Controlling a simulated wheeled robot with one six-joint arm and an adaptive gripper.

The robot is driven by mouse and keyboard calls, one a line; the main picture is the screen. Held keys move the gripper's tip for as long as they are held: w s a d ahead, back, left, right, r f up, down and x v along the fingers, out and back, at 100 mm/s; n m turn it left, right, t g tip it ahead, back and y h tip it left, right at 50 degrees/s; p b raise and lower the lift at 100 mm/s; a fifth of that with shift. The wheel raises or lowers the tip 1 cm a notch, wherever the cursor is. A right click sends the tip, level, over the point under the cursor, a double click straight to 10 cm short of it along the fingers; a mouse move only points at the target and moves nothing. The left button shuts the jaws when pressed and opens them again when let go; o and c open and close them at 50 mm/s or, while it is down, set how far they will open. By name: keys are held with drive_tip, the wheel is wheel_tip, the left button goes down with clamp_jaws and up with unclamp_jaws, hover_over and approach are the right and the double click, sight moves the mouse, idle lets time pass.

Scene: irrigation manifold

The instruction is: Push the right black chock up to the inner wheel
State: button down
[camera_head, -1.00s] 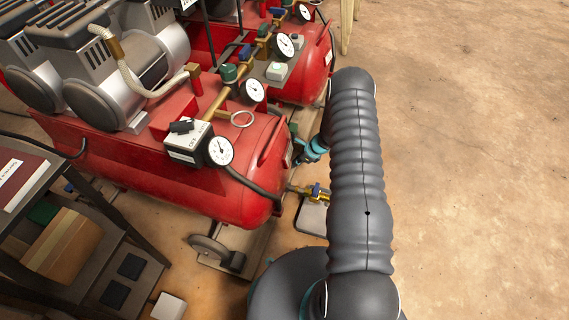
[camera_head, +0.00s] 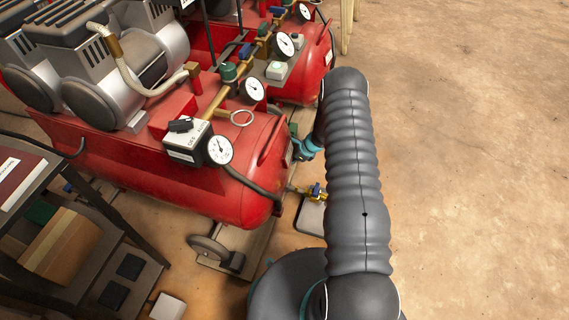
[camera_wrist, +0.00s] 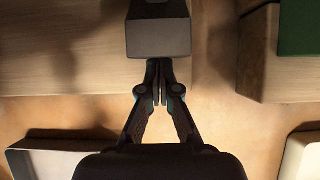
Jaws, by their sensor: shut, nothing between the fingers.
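In the wrist view a dark grey block with a black top, likely the black chock (camera_wrist: 158,36), stands at the upper middle. My gripper (camera_wrist: 161,66) is shut and empty, with its fingertips right at the near face of the block. I cannot tell whether they touch it. In the head view my gripper and the chock are hidden behind the compressor and my arm. A grey wheel (camera_head: 210,247) shows under the near end of the red compressor tank (camera_head: 215,185). The inner wheel cannot be made out in either view.
Pale trays (camera_wrist: 45,160) sit at the lower corners. In the head view open floor (camera_head: 470,150) lies right of my arm.

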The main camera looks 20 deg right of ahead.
drive_tip(key=shift+d, duration=0.1)
drive_tip(key=shift+s+d+b, duration=0.25)
drive_tip(key=shift+s+d, duration=0.25)
drive_tip(key=shift+d, duration=0.2)
drive_tip(key=shift+s+d+b, duration=0.2)
drive_tip(key=shift+s+d, duration=0.25)
drive_tip(key=shift+d, duration=0.2)
drive_tip(key=shift+r, duration=0.1)
wheel_tip(320, 180, up, 8)
drive_tip(key=s+d+p, duration=0.1)
drive_tip(key=p, duration=0.3)
drive_tip(key=shift+d, duration=0.35)
